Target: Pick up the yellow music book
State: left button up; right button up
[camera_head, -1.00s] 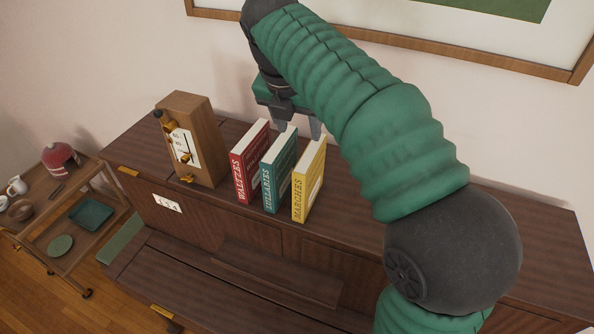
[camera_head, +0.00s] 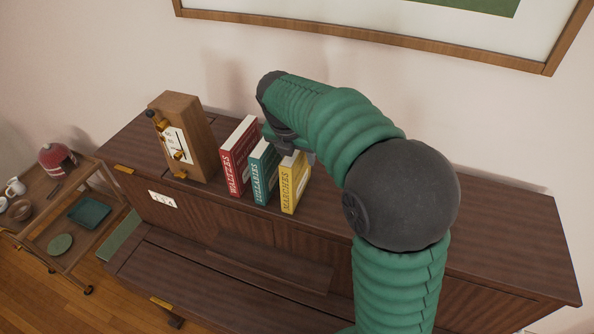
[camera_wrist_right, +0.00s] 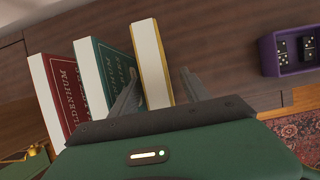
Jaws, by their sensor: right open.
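The yellow music book (camera_head: 294,186), marked MARCHES, stands upright on top of the wooden piano, rightmost of three books. Its pale page edge and yellow cover also show in the right wrist view (camera_wrist_right: 151,62). My right gripper (camera_head: 296,153) is open over the back part of this book; my arm hides much of it. In the wrist view, its fingers (camera_wrist_right: 158,92) lie on either side of the yellow book, one in the gap beside the teal book (camera_wrist_right: 103,72). I cannot tell whether they touch it. My left gripper is out of view.
The teal book (camera_head: 262,174) and red book (camera_head: 237,160) stand close to the left, with a wooden metronome (camera_head: 186,133) beyond. A purple box of dominoes (camera_wrist_right: 267,55) sits to the right in the wrist view. A trolley (camera_head: 37,230) stands far left.

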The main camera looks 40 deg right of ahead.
jog(key=shift+w+d+f, duration=0.1)
jog(key=shift+w+f, duration=0.2)
jog(key=shift+w, duration=0.1)
jog(key=shift+d+f, duration=0.1)
jog(key=shift+s, duration=0.25)
jog(key=shift+w, duration=0.15)
jog(key=c, duration=0.7)
grip_shut()
dwell(0.3)
